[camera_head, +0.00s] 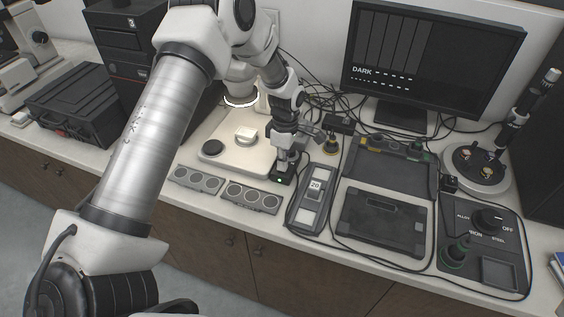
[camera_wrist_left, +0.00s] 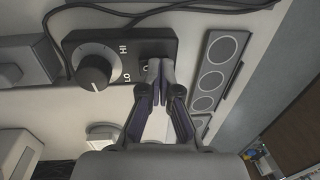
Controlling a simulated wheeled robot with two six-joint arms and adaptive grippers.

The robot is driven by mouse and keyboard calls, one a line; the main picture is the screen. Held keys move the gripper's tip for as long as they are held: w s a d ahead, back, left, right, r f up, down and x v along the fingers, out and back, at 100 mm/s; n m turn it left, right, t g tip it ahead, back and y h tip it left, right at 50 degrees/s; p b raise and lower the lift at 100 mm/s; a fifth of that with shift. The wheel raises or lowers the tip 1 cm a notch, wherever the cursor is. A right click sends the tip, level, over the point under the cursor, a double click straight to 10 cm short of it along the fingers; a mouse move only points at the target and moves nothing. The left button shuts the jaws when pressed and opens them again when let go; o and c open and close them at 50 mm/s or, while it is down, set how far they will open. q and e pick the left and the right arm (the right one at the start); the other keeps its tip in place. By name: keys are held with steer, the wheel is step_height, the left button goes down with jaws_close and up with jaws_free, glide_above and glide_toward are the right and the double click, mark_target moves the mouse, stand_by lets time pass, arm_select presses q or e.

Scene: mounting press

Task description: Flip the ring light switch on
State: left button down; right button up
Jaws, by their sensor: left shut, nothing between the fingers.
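The control box (camera_wrist_left: 115,55) is black, with a round knob (camera_wrist_left: 94,72) marked HI and LO, in the left wrist view. A small "O" mark shows beside my fingertips; the switch itself is hidden behind them. My left gripper (camera_wrist_left: 158,72) is shut and empty, its tips over the right end of the box; I cannot tell whether they touch it. In the head view my left gripper (camera_head: 283,164) points down at the box (camera_head: 281,179), of which a small dark part with a green light shows. A ring with a bright white rim (camera_head: 240,101) hangs above the pale stage (camera_head: 215,163).
Grey trays with round wells (camera_head: 252,197) lie in front of the stage, and one also shows in the left wrist view (camera_wrist_left: 219,72). A grey device labelled 20 (camera_head: 312,199) stands to the right. The monitor (camera_head: 433,58) reads DARK. Cables run behind the box.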

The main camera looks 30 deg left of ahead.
arm_select(q)
steer(key=shift+w+a, duration=0.15)
steer(key=shift+w, duration=0.35)
steer(key=shift+r, duration=0.2)
steer(key=shift+r+p, duration=0.35)
steer(key=shift+p, duration=0.2)
step_height(320, 180, up, 4)
steer(key=p, duration=0.3)
steer(key=shift+f, duration=0.25)
step_height(320, 180, up, 10)
steer(key=s+b, duration=0.1)
steer(key=b, duration=0.1)
steer(key=shift+s+d+f+b, duration=0.2)
steer(key=shift+s+f+b, duration=0.05)
steer(key=shift+s+b, duration=0.1)
steer(key=shift+f, duration=0.1)
